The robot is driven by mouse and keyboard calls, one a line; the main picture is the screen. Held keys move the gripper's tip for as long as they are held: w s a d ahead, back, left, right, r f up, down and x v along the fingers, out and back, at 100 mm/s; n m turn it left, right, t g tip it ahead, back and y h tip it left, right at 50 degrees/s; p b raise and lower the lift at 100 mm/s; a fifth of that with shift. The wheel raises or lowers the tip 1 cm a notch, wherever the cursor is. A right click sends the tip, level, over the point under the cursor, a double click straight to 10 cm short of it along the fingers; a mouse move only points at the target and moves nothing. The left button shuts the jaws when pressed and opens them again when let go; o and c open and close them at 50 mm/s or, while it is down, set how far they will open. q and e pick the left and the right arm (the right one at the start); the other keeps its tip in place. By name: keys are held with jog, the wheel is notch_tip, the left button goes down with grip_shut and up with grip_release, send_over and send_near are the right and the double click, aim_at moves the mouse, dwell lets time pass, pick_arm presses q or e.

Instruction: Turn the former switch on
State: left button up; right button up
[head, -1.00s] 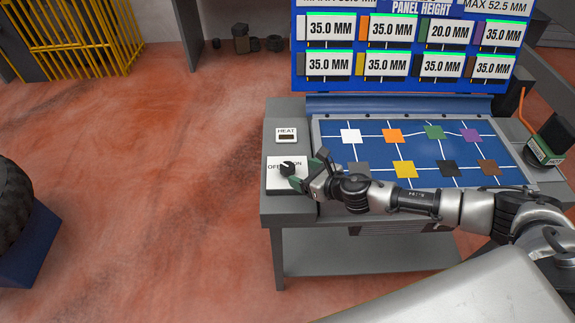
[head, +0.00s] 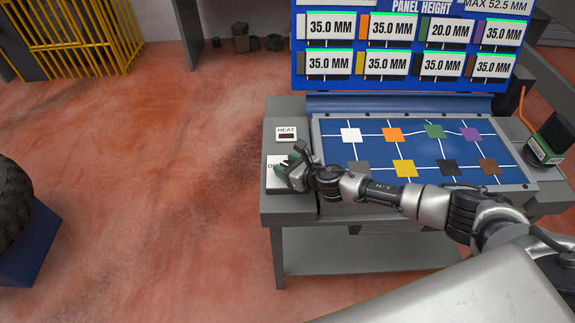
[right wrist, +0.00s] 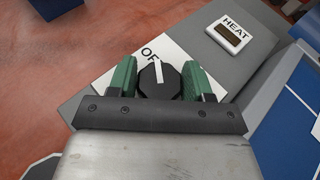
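The former switch is a black knob (right wrist: 160,80) with a white pointer line on a white plate (right wrist: 112,72). In the right wrist view its pointer aims toward the label of which "OF" shows; the rest of the lettering is hidden. My right gripper (head: 293,164) is at the switch, on the left end of the grey table, and covers most of the knob in the head view. Its green fingers (right wrist: 160,82) stand one on each side of the knob, very close to it; firm contact cannot be made out. My left gripper is not in view.
A HEAT display (head: 286,134) sits just behind the switch plate. A blue panel (head: 375,137) with several coloured squares lies to the right, under my right arm. A panel-height board (head: 400,45) stands behind. Open floor (head: 170,200) lies left of the table (head: 290,213).

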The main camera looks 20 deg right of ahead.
jog(key=c, duration=0.4)
